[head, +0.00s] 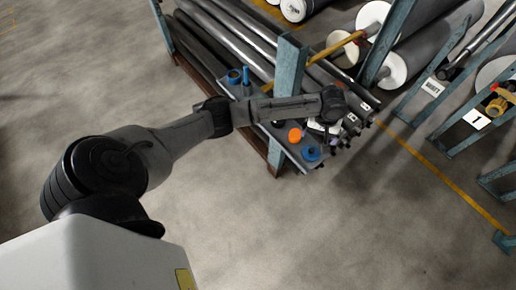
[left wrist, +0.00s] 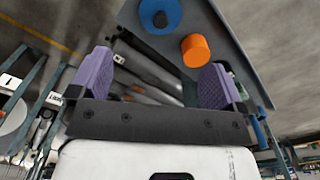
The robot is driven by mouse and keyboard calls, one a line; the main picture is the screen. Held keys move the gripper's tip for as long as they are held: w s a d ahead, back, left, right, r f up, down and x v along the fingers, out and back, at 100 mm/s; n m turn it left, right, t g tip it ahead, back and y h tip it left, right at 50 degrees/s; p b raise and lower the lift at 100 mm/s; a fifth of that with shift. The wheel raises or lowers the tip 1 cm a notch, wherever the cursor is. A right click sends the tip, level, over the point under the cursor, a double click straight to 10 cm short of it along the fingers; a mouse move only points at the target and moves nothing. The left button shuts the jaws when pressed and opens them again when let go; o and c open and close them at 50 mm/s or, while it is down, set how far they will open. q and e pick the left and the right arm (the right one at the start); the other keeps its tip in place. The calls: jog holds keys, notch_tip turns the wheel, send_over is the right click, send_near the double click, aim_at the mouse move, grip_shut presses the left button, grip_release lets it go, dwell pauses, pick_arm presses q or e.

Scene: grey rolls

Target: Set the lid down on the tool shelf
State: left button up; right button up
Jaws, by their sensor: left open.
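The tool shelf (head: 292,148) is a narrow grey plate on the front of the blue roll rack. A round blue piece with a dark centre (head: 311,153), possibly the lid, rests at its near end; it also shows at the top of the left wrist view (left wrist: 160,15). My left gripper (left wrist: 159,60) is open, its purple-padded fingers apart with nothing gripped between them. In the head view my left arm reaches over the shelf and partly hides it and the gripper. My right gripper is not in view.
An orange cylinder (head: 295,135) stands on the shelf close to the gripper, also in the left wrist view (left wrist: 195,50). Blue items (head: 234,76) stand at its far end. Long grey rolls (head: 215,35) lie behind. The floor (head: 360,230) in front is clear.

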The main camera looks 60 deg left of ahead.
pick_arm(q)
jog(key=s+d+f+m+t+h, duration=0.1)
jog(key=s+d+f+m, duration=0.65)
jog(key=s+d, duration=0.55)
jog(key=s+a+r+m+t, duration=0.1)
jog(key=s, duration=0.8)
jog(key=s+a+r+m+t, duration=0.1)
jog(key=s+m, duration=0.1)
jog(key=s, duration=0.8)
jog(key=shift+a+r+t+y, duration=0.3)
jog(key=shift+r+y, duration=0.1)
